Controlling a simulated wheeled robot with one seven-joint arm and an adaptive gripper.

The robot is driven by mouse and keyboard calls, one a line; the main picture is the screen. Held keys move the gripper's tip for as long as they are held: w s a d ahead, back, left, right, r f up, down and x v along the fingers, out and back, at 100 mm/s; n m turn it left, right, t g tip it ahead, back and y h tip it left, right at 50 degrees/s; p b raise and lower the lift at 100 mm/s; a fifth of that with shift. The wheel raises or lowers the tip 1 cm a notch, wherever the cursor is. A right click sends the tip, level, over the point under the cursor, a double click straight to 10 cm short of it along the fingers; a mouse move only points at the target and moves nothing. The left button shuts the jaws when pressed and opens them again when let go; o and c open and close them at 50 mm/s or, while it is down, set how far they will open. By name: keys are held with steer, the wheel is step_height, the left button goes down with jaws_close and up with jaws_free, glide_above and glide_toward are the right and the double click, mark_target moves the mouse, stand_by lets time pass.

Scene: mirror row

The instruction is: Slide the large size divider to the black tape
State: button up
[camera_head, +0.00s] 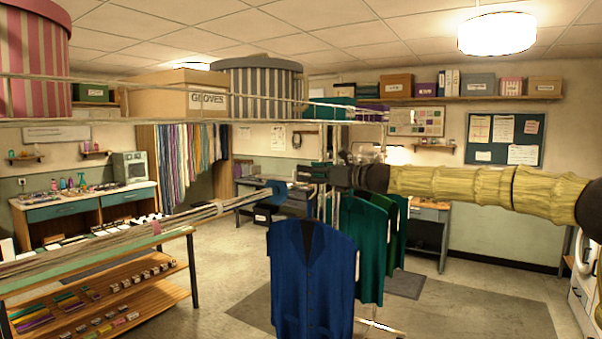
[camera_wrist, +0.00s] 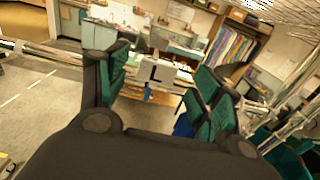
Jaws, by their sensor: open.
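The size divider marked L (camera_wrist: 157,72) shows as a pale plate between the two fingers of my gripper (camera_wrist: 160,85) in the wrist view, beyond the fingertips. A small blue piece shows under it. In the head view my gripper (camera_head: 308,178) is at the rail, at the end of my yellow-sleeved arm. It is open and holds nothing that I can see. A blue piece (camera_head: 278,190) on the rail (camera_head: 215,207) lies just left of the fingertips; I cannot read a letter on it there. I cannot make out the black tape.
A blue vest (camera_head: 312,275) hangs below my gripper, with green garments (camera_head: 362,240) behind it. A pinkish band (camera_head: 156,227) is on the rail at left. A low shelf table (camera_head: 110,300) stands under the rail's left part. Overhead, a shelf carries a GLOVES box (camera_head: 180,95).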

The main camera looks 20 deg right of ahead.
steer(key=v, duration=0.7)
steer(key=shift+s+d, duration=0.2)
steer(key=shift+f, duration=0.1)
